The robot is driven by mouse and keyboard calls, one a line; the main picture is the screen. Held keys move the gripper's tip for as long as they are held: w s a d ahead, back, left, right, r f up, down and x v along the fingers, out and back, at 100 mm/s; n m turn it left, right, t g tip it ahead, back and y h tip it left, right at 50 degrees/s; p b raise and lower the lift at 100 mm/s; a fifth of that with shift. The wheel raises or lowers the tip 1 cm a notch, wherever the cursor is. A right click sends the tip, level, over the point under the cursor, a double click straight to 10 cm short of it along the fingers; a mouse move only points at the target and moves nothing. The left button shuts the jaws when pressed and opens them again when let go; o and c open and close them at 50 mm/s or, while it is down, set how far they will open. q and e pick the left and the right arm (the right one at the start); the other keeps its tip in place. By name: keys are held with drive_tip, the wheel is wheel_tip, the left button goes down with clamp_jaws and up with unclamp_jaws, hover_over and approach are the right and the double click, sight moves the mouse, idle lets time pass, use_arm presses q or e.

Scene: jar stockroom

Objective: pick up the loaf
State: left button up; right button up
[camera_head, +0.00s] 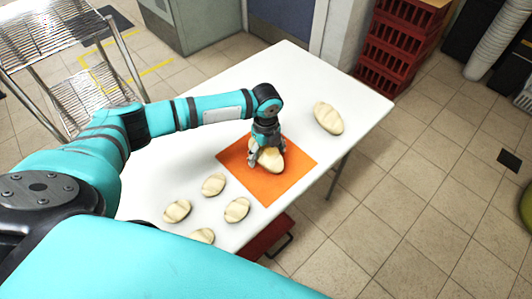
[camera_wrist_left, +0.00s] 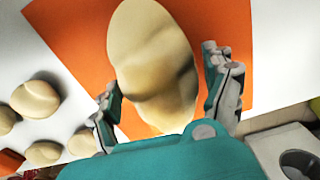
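A pale, scored loaf (camera_head: 271,162) lies on an orange mat (camera_head: 270,193) on the white table. My left gripper (camera_head: 266,157) points down over this loaf, with its fingers on either side of it. In the left wrist view the loaf (camera_wrist_left: 155,60) lies between the two spread fingers. A gap shows between the loaf and the right-hand finger; the left-hand finger is close to the loaf's edge, and I cannot tell whether it touches. A second similar loaf (camera_head: 328,118) lies on the bare table to the right of the mat. My right gripper is not in view.
Several small buns (camera_head: 213,185) lie on the white table (camera_head: 190,160) left of and below the mat. Red crates (camera_head: 392,50) are stacked beyond the table's far right corner. A wire rack (camera_head: 75,70) stands at the left. The table's far part is clear.

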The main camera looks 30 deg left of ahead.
use_arm(q)
drive_tip(key=c, duration=1.1)
drive_tip(key=shift+r, duration=0.1)
